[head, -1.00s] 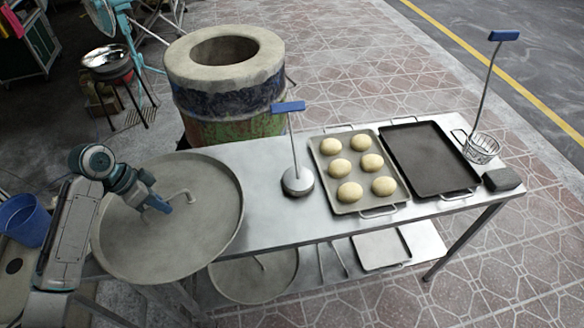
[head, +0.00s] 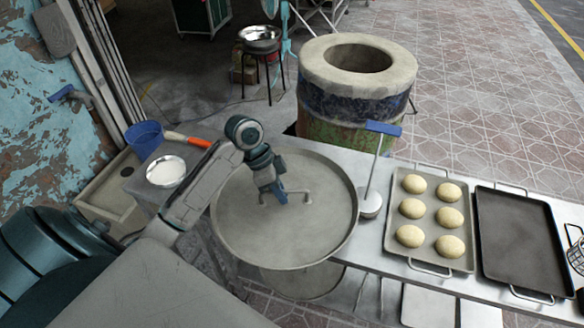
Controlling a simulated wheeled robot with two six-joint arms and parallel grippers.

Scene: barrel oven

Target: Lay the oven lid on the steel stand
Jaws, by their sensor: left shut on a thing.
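The oven lid (head: 325,225) is a wide round grey disc with a rod handle (head: 300,194) at its middle. My left gripper (head: 281,198) is shut on the handle from above. The lid looks about level, over the left end of a steel table (head: 400,265); I cannot tell whether it touches anything. A grey stand-like surface (head: 146,187) shows left of the lid, partly hidden by my left arm; I cannot tell which surface is the steel stand. The barrel oven (head: 350,110) is behind, its round mouth open. My right gripper is out of view.
Further right are a tray of dough balls (head: 462,262) and an empty dark tray (head: 515,240). At left are a white-filled bowl (head: 166,171), a blue bucket (head: 143,138) and an orange-handled tool (head: 188,139).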

